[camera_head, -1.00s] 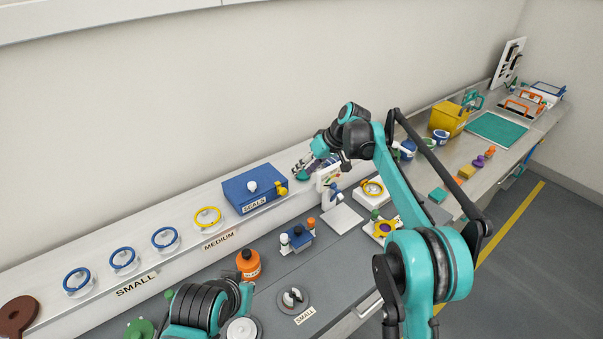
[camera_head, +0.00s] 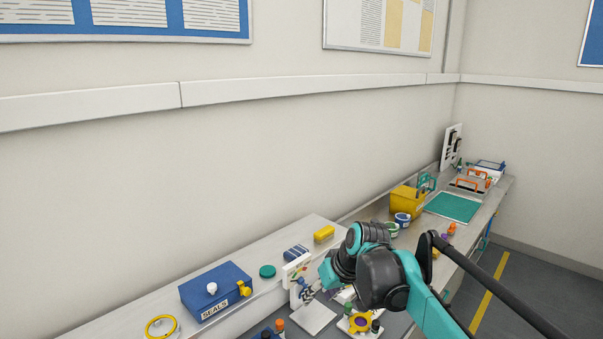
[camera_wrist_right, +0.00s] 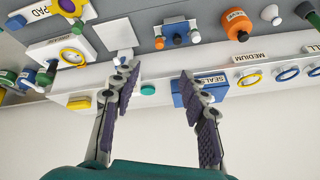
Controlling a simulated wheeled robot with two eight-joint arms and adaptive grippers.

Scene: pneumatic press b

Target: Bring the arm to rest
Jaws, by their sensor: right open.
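My right gripper (camera_wrist_right: 158,72) is open in the right wrist view, its two dark padded fingers spread apart with nothing between them. Part of the blue SEALS box (camera_wrist_right: 205,88) and the bench shelf show beyond the fingers. In the head view my right arm comes in from the lower right, its dark and teal wrist over the bench; the fingers are hard to make out there. My left gripper is in neither current view.
The blue SEALS box (camera_head: 216,292) stands on the raised shelf, with a green disc (camera_head: 267,271) and a yellow block (camera_head: 324,233) to its right. A yellow bin (camera_head: 408,198) and a green mat (camera_head: 453,207) lie farther along the bench.

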